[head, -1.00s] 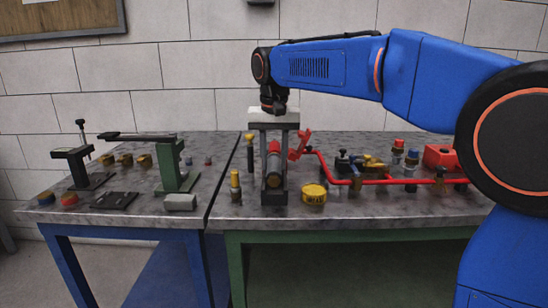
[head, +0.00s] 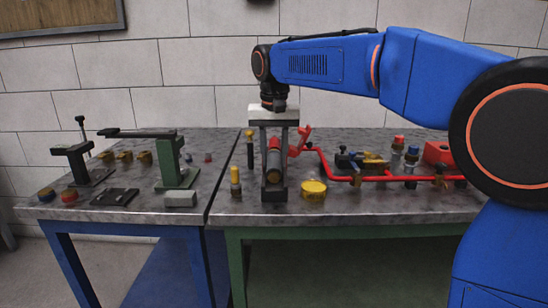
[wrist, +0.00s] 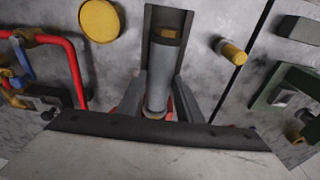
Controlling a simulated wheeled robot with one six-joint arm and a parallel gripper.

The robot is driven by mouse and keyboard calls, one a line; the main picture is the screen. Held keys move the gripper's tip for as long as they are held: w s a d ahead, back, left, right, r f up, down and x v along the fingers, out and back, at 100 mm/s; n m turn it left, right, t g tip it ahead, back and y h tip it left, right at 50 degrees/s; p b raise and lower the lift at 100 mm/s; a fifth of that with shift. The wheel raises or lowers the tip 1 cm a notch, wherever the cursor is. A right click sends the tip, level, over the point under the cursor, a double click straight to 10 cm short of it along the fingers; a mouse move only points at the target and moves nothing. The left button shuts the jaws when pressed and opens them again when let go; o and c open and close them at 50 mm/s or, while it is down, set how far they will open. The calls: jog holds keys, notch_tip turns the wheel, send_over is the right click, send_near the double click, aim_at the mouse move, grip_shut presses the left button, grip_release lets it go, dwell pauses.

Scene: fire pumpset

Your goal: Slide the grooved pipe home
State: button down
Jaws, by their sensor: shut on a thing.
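The grooved pipe (head: 273,163) is a grey cylinder lying lengthwise in a dark upright-sided cradle (head: 274,195) on the right-hand table. My gripper (head: 273,152) reaches straight down over it, one finger on each side, shut on the pipe. In the wrist view the grey pipe (wrist: 160,75) runs along the dark trough (wrist: 183,25), between my two fingers (wrist: 161,88). A brass-coloured piece shows at the pipe's near end. Red shows beyond the pipe's far end, at the red line (head: 322,160). The far joint is partly hidden by my gripper.
A yellow disc (head: 313,189) lies right of the cradle, and a yellow-capped post (head: 235,181) stands left. A black-and-yellow tool (head: 250,150) stands behind left. Red piping with valves fills the right side. A green stand (head: 168,160) is on the left table.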

aim_at(274, 159)
jog(key=shift+w, duration=1.45)
jog(key=c, duration=1.2)
grip_release()
notch_tip(274, 159, up, 17)
jog(key=s, duration=0.2)
jog(key=s+d+f, duration=0.3)
jog(key=s+d, duration=0.3)
jog(key=d, duration=0.3)
jog(key=s+d+f+t, duration=0.1)
jog(key=s+d+f, duration=0.5)
jog(key=s+f, duration=0.3)
jog(key=s+d+f+t, duration=0.1)
jog(key=s+d+f, duration=0.4)
jog(key=s+f, duration=0.4)
jog(key=s+d+f+t, duration=0.1)
jog(key=s+d+f, duration=0.5)
jog(key=s+f, duration=0.4)
jog(key=shift+d+f, duration=0.2)
jog(key=shift+f, duration=1)
jog(key=shift+d+f, duration=0.15)
jog(key=shift+f, duration=1.05)
